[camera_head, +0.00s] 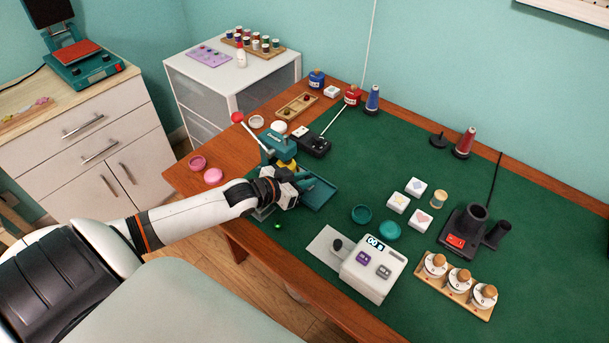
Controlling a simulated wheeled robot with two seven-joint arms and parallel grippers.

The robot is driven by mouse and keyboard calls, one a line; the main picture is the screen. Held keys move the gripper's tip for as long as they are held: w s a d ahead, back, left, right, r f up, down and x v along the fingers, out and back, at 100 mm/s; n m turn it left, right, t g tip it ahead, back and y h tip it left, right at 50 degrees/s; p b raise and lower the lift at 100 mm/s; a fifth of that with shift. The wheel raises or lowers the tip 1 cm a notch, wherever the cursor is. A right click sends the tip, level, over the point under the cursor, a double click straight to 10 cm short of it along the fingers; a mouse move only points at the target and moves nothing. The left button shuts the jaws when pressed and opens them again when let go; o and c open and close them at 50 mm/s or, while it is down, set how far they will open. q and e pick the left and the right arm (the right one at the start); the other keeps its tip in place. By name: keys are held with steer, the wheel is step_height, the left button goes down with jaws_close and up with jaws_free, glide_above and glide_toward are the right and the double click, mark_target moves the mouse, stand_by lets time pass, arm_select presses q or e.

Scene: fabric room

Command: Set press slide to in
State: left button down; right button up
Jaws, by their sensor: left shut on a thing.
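The teal press (277,146) stands at the left end of the green-topped table, with a red-knobbed lever (238,118) tilted up to its left. A flat teal tray-like part, which looks like the press slide (320,196), sticks out at the front right of the press. My left gripper (293,188) is at the front of the press, against this part, and looks shut on it. The fingers and the exact grip are hidden by the wrist and the press. My right gripper is not in view.
A white device with a display (374,268) stands at the table's front, right of the press. Teal round lids (390,231) and white blocks (416,187) lie farther right. Pink round pieces (213,175) lie on the left wooden edge. A black holder (465,230) stands at the right.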

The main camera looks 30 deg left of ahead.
arm_select(q)
steer(key=shift+w+a, duration=0.1)
steer(key=shift+a, duration=0.45)
steer(key=shift+d, duration=0.1)
steer(key=c, duration=1.5)
jaws_free()
steer(key=shift+d+r, duration=0.1)
steer(key=shift+d, duration=0.05)
steer(key=shift+o, duration=1)
steer(key=shift+s, duration=0.3)
steer(key=shift+s+r, duration=0.1)
steer(key=shift+s, duration=0.25)
steer(key=p+v, duration=0.1)
steer(key=v, duration=1)
steer(key=shift+w, duration=0.1)
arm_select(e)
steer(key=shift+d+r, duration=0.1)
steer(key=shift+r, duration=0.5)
